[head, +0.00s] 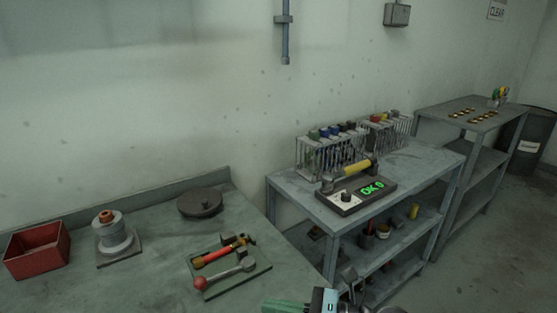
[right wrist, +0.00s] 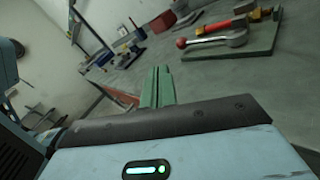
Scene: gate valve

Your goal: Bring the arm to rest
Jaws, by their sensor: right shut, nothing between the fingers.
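My right gripper (head: 285,307) is at the bottom edge of the head view, in front of the workbench. Its green fingers also show in the right wrist view (right wrist: 157,87), pressed together with nothing between them. The green board (head: 240,283) with the red-knobbed lever (head: 228,277) lies beyond the gripper and apart from it. It also shows at the upper right of the right wrist view (right wrist: 262,46). My left gripper is out of view.
The bench (head: 140,283) holds a red bin (head: 37,250), a grey flanged part (head: 114,237) and a dark round disc (head: 200,203). Bare floor lies at far right.

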